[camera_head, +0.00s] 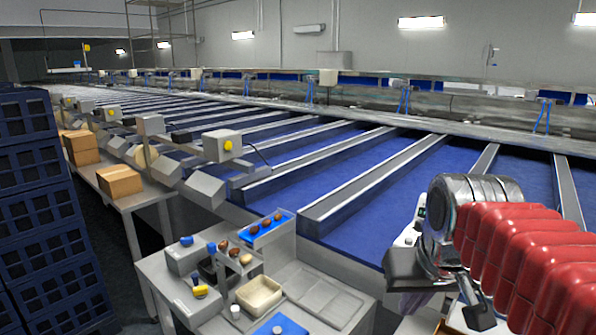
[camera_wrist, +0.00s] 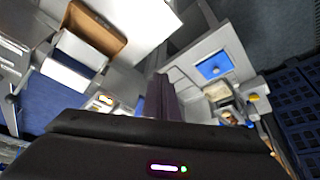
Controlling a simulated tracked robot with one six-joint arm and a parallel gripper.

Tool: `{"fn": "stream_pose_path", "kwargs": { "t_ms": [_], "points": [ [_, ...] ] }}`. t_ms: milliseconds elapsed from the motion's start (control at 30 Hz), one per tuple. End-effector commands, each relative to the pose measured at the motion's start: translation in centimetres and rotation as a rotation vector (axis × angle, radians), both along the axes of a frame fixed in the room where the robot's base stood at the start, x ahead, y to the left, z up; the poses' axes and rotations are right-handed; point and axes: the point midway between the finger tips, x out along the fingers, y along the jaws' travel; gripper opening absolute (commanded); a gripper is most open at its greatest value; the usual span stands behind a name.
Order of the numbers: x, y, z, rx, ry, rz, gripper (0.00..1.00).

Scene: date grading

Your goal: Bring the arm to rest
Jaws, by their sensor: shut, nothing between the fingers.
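My arm comes in from the right of the head view, with a red ribbed sleeve and a silver joint. My gripper shows in the wrist view (camera_wrist: 160,97), its dark fingers together with nothing between them. It points out over the grey bench area and touches nothing that I can make out. In the head view I cannot make out the fingertips clearly. The grey work bench (camera_head: 345,292) stands to the left of my arm, with a gap between them in the picture.
The bench carries a cream tray (camera_head: 260,296), a blue rack with dates (camera_head: 267,230) and a blue pad (camera_head: 281,327). Blue sorting lanes (camera_head: 345,155) run behind. Stacked dark blue crates (camera_head: 40,210) stand left, near cardboard boxes (camera_head: 119,181). A brown open box (camera_wrist: 97,28) shows in the wrist view.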

Motion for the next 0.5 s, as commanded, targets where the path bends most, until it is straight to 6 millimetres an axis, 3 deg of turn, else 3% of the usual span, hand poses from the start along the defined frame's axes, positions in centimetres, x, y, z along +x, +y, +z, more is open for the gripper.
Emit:
{"fn": "stream_pose_path", "kwargs": {
  "t_ms": [500],
  "points": [
    [-7.0, 2.3, -6.3, 0.006, -0.052, 0.032, 0.00]
  ]
}}
